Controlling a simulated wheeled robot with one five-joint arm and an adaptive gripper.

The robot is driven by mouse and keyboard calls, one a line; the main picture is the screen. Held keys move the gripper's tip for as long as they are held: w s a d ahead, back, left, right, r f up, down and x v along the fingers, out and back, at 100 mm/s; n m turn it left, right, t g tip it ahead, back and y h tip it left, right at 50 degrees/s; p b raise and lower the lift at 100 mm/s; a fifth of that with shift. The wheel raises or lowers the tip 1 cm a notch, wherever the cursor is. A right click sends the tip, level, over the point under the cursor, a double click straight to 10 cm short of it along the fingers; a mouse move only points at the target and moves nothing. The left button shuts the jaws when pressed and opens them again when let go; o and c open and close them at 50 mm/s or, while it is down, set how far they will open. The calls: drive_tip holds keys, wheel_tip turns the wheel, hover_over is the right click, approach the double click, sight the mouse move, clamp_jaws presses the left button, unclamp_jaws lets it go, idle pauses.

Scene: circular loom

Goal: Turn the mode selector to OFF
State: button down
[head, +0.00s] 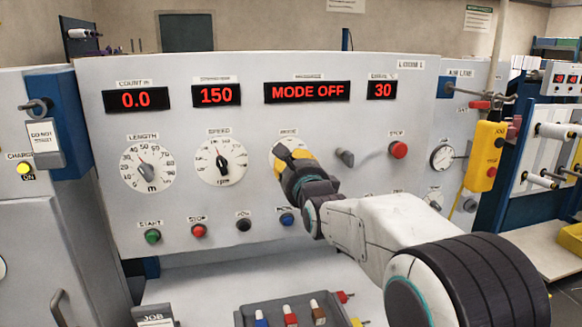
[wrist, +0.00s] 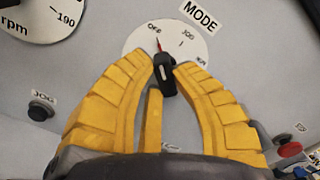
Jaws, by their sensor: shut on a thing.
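The mode selector is a black knob (wrist: 166,76) on a white dial (wrist: 140,38) under the MODE label in the wrist view. Its red pointer tip is at the OFF mark, at the dial's upper left. The dial also marks JOG and RUN. My gripper (wrist: 164,70) has its yellow fingers closed on the knob, one on each side. In the head view my gripper (head: 292,156) covers most of the mode dial (head: 277,150), and the knob is hidden there. The red display (head: 307,92) above reads MODE OFF.
Left of it on the panel are the speed dial (head: 220,160) and length dial (head: 147,166). A grey lever (head: 345,158) and red stop button (head: 398,150) are close on the right. Several push buttons sit below, including a blue one (head: 287,219).

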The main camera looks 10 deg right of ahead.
drive_tip(key=c, duration=1.4)
unclamp_jaws()
drive_tip(key=shift+d+r, duration=0.25)
drive_tip(key=shift+r, duration=0.05)
drive_tip(key=shift+o, duration=0.9)
drive_tip(key=shift+d, duration=0.2)
drive_tip(key=shift+a+f, duration=0.1)
drive_tip(key=shift+a, duration=0.05)
drive_tip(key=s+b, duration=0.4)
drive_tip(key=s, duration=0.3)
drive_tip(key=shift+a, duration=0.1)
drive_tip(key=shift+c, duration=0.3)
